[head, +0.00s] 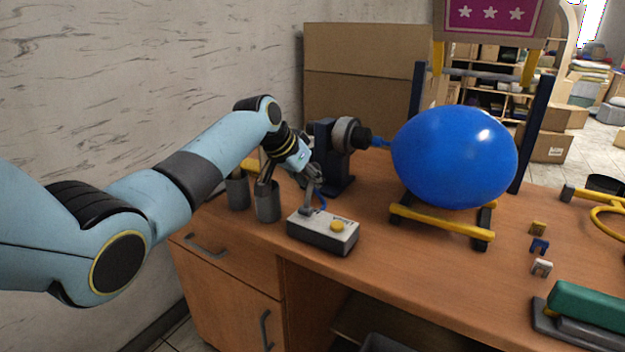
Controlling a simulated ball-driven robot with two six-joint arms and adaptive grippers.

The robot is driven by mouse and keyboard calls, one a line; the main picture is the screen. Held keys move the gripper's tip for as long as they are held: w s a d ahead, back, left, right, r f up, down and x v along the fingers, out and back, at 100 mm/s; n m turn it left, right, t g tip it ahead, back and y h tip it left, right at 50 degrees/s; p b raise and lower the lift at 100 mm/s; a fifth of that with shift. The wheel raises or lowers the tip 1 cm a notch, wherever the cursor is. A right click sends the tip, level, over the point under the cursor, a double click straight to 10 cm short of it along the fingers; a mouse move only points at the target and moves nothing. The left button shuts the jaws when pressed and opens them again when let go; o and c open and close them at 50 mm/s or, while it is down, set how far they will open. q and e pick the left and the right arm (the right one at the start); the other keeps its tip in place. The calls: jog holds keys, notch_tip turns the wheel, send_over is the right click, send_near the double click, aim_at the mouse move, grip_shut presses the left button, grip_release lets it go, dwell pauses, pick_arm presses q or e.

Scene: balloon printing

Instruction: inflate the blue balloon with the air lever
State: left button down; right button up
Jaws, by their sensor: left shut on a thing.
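The blue balloon (455,158) is large and round. Its neck points left, to the nozzle of the dark inflator (335,155) on the desk. The balloon is above a low cradle with a yellow bar (440,222). My right gripper is not in view.
Two dark cups (267,204) stand left of the box. Several small clips (540,246) lie right of the cradle. A green-topped device (590,305) is at the front right. A frame with dark posts (534,132) stands behind the balloon. The desk front centre is clear.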

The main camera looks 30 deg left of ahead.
pick_arm(q)
jog(key=c, duration=1)
grip_release()
jog(key=shift+w+r, duration=0.1)
jog(key=v, duration=1.2)
